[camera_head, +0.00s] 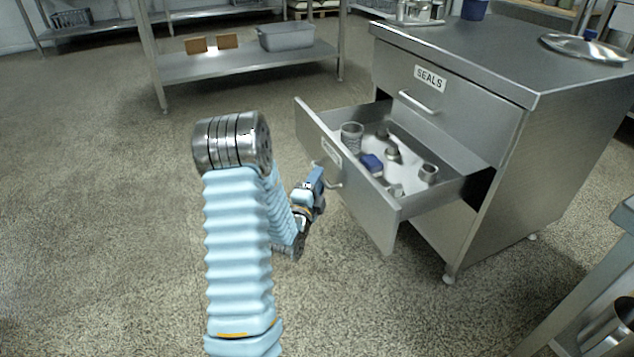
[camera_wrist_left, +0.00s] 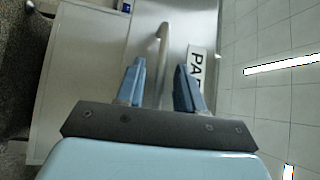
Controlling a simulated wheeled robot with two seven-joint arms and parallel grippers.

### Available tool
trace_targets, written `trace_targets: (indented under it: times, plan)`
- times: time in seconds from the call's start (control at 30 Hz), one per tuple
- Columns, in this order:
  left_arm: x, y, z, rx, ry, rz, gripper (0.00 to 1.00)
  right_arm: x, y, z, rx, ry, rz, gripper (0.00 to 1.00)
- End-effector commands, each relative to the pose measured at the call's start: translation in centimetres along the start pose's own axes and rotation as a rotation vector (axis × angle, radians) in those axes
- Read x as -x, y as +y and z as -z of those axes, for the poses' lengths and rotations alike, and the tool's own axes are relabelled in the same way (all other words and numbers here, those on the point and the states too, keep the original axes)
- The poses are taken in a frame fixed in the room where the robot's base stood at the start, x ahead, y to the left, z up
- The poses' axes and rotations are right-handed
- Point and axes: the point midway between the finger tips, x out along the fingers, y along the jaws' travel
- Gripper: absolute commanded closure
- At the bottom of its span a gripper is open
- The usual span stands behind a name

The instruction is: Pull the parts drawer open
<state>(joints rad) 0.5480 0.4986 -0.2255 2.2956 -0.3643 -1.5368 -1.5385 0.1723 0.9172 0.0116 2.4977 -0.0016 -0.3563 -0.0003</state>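The parts drawer (camera_head: 370,212) is the lower drawer of the steel cabinet. It stands well out, with its inside showing in the head view. Its bar handle (camera_head: 336,185) is on the front panel, below a white label (camera_head: 331,152). My left gripper (camera_head: 319,174) is at the handle. In the left wrist view its two blue fingers (camera_wrist_left: 159,88) are apart, with the handle bar (camera_wrist_left: 162,50) between them and visible gaps on both sides. The label also shows there in part (camera_wrist_left: 194,68). My right gripper is not in view.
The drawer holds a mesh cylinder (camera_head: 352,137), a blue block (camera_head: 372,164) and several metal fittings. Above it the drawer marked SEALS (camera_head: 450,95) is shut. A shelf rack (camera_head: 240,62) stands behind. A table edge (camera_head: 600,265) is at right. Floor left of the drawer is clear.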

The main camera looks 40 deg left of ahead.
Motion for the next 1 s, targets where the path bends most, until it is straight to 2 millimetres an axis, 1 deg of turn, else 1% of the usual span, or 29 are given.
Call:
trace_targets:
  times: [0.13, 0.23, 0.37, 0.47, 0.5, 0.53, 0.73, 0.77, 0.8, 1.0]
  plan:
    - [0.6, 0.0, 0.0, -0.001, 0.0, -0.001, 0.63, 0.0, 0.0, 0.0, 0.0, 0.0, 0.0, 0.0]
    - [2.0, 0.1, -0.1, -0.001, -0.001, -0.003, 0.63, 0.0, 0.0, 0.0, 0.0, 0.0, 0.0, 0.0]
    - [5.2, 0.1, -0.1, 0.001, -0.002, -0.004, 0.63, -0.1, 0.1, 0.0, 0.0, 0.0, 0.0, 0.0]
    - [8.1, 0.2, -0.1, 0.001, -0.004, -0.006, 0.63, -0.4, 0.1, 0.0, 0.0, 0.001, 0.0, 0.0]
    - [8.8, -0.4, 0.1, 0.001, -0.001, -0.007, 0.63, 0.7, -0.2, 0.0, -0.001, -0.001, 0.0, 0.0]
    - [8.8, -0.8, 0.1, 0.0, 0.0, -0.009, 0.63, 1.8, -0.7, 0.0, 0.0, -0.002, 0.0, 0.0]
    - [11.2, -0.9, 0.1, 0.002, -0.003, -0.009, 0.63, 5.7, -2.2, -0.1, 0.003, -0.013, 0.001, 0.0]
    - [11.5, -0.2, -0.1, 0.003, -0.006, -0.011, 0.63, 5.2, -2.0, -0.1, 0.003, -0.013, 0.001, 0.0]
    - [11.9, 0.2, -0.2, 0.003, -0.006, -0.016, 0.63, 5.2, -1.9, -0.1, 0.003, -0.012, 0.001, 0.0]
    - [13.1, 0.3, -0.1, 0.003, -0.003, -0.018, 0.63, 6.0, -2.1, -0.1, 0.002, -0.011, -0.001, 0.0]
